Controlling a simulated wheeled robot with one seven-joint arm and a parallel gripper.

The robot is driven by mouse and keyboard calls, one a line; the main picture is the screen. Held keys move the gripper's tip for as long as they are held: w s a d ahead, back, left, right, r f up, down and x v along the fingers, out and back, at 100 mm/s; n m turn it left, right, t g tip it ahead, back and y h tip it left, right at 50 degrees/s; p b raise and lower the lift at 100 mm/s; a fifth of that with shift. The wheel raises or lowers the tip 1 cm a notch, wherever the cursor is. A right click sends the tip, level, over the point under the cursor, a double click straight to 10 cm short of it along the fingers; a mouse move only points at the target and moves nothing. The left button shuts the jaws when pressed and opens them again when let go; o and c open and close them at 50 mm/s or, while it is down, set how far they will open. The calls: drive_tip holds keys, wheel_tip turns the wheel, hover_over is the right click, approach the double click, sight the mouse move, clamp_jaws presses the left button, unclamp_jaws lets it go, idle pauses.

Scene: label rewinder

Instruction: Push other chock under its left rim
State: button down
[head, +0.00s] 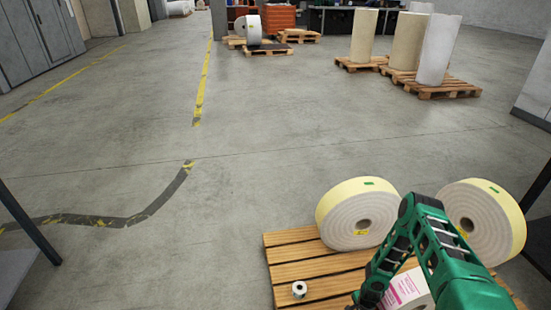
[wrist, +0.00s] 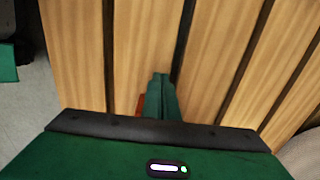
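My gripper (wrist: 162,80) points down over the wooden pallet slats in the wrist view. Its green fingers are together, with no gap visible between them. A small orange-red piece (wrist: 139,105), perhaps a chock, shows just left of the fingers. It is mostly hidden, and I cannot tell whether it touches them. In the head view, a roll with a pink-and-white label (head: 408,288) lies on the pallet (head: 310,262), partly behind my arm. Two large cream-edged rolls (head: 345,222) and (head: 485,225) stand on edge behind it. No chock is clear in the head view.
A small white roll (head: 299,289) stands on the pallet's left part. Open grey floor lies left of and beyond the pallet. Tall rolls (head: 437,50) on pallets stand at the back right.

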drive_tip(key=shift+s+a+r, duration=0.15)
drive_tip(key=shift+a+r, duration=0.3)
drive_tip(key=shift+a, duration=0.4)
wheel_tip(320, 180, up, 8)
idle(0.4)
drive_tip(key=w+d+r+n+h, duration=0.15)
drive_tip(key=d+r, duration=0.25)
drive_tip(key=r, duration=0.7)
drive_tip(key=w+d+r+n, duration=0.1)
drive_tip(key=w+d+r, duration=0.2)
drive_tip(key=r, duration=0.7)
drive_tip(key=w+d+r+n, duration=0.2)
drive_tip(key=d+r, duration=0.2)
drive_tip(key=r, duration=0.7)
drive_tip(key=s+d+r+n, duration=0.1)
drive_tip(key=s+r, duration=0.3)
drive_tip(key=r, duration=0.7)
drive_tip(key=s+d+r+n, duration=0.1)
drive_tip(key=s+r, duration=0.3)
drive_tip(key=r, duration=0.6)
drive_tip(key=s+a+r+n+y, duration=0.1)
drive_tip(key=s+a+r, duration=0.2)
drive_tip(key=s+r, duration=0.5)
drive_tip(key=s+a+r+n, duration=0.2)
drive_tip(key=s+r, duration=0.6)
drive_tip(key=s, duration=0.7)
drive_tip(key=shift+a+y, duration=0.35)
drive_tip(key=shift+a, duration=0.35)
